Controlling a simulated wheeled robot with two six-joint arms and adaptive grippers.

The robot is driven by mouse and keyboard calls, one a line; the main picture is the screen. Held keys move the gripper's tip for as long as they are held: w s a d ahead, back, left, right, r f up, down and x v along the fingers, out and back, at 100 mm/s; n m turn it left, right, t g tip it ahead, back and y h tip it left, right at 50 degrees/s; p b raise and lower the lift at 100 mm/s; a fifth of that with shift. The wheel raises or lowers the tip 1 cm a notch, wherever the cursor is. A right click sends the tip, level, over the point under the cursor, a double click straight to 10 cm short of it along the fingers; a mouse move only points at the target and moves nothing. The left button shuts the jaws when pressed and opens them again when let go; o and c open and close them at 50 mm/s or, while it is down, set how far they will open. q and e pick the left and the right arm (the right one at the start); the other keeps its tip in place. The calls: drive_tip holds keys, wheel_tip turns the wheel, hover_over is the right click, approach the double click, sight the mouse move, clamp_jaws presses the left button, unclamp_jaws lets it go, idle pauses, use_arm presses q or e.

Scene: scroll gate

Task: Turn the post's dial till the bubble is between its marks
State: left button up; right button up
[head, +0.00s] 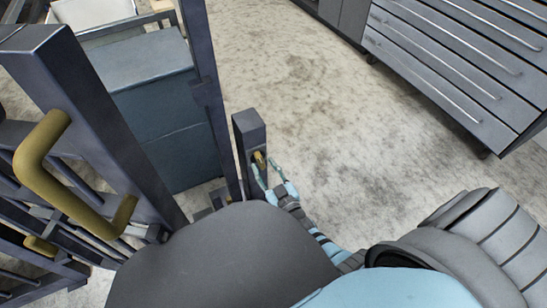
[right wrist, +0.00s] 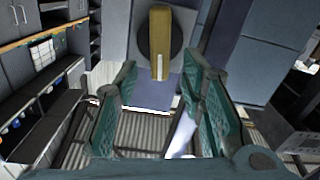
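The dark post (head: 248,130) stands near the middle of the head view. Its dial shows as a small brass knob (head: 259,158) on the near face. In the right wrist view the dial is an upright brass bar (right wrist: 160,45) with a pale line, in front of a black disc (right wrist: 143,37). My right gripper (head: 267,178) is at the dial. Its teal fingers (right wrist: 161,78) are spread, with the bar's lower end ahead between the tips; contact cannot be told. I cannot make out the bubble or its marks. My left gripper is not in view.
A dark metal gate frame (head: 95,110) with a thick brass handle (head: 42,160) stands at the left. A blue-grey cabinet (head: 155,100) is behind it. A grey drawer unit (head: 450,60) stands at the upper right. The floor (head: 310,110) between is clear.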

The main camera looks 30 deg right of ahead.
drive_tip(key=s, duration=0.9)
drive_tip(key=shift+s+a, duration=0.3)
drive_tip(key=shift+s, duration=0.05)
